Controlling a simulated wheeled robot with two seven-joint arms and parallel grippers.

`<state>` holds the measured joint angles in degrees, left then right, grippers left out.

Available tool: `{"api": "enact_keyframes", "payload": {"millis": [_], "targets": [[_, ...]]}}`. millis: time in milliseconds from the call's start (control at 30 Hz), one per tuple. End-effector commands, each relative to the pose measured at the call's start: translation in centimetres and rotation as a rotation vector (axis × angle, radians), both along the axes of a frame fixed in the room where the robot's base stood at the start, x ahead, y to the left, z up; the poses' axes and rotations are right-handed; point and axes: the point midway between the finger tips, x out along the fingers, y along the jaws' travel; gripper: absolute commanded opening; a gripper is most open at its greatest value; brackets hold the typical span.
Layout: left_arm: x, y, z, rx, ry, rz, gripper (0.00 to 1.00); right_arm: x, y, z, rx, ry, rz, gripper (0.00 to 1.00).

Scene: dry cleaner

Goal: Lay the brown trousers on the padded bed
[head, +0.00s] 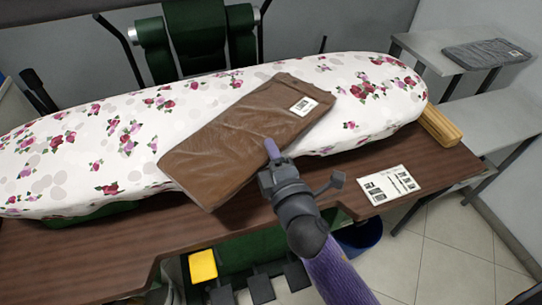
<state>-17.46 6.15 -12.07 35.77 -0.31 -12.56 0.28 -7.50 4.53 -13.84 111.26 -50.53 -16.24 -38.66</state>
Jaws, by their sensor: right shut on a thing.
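The brown trousers (235,135) are folded flat into a long rectangle with a white label (304,106) near the far right end. They lie slantwise across the middle of the white, flower-patterned padded bed (85,140). Their near left corner reaches past the bed's front edge, over the brown table. My right gripper (272,158) is shut on the near long edge of the trousers, at about mid-length. The fingertips are partly hidden, so the exact grip is hard to see. My left gripper is not in view.
The brown table (440,172) holds a printed card (390,185) at the right and a yellow wooden block (439,124) by the bed's tip. Behind stands a green machine part (198,35). A grey folded garment (487,53) lies on a side shelf. Below are a yellow pedal (203,266) and a blue bin (361,238).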

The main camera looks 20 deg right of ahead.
Motion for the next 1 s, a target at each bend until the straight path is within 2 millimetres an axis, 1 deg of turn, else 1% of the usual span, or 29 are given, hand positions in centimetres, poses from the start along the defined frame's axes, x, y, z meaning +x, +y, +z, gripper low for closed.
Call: {"api": "enact_keyframes", "payload": {"millis": [67,200,233,267,300,367,400,633,733,867,1000], "targets": [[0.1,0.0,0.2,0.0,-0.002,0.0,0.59,0.0,0.0,0.3,0.0,-0.003,0.001,0.0],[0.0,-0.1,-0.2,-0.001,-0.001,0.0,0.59,0.0,0.0,-0.1,0.0,-0.002,0.001,0.0],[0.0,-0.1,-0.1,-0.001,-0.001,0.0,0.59,0.0,0.0,-0.1,0.0,0.0,0.0,0.35],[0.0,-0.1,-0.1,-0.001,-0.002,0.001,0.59,0.0,0.0,-0.1,0.0,0.0,0.0,0.41],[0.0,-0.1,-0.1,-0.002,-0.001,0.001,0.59,0.0,0.0,-0.1,0.0,0.0,0.0,0.5],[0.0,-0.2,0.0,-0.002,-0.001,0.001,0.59,0.0,0.0,-0.1,0.0,0.0,0.0,0.62],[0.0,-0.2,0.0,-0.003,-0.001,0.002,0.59,0.0,0.0,-0.1,0.0,0.0,0.0,0.66],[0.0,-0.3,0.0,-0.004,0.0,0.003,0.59,0.0,0.0,0.0,0.0,-0.001,0.0,0.66],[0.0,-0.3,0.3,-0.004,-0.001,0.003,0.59,-0.2,0.0,0.3,0.0,0.0,0.0,0.66],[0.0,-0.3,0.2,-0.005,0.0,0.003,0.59,-2.6,-0.1,0.1,0.002,0.003,0.0,0.66],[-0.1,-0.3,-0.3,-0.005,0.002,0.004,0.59,-6.3,-0.2,0.0,0.003,0.005,-0.001,0.66]]}}
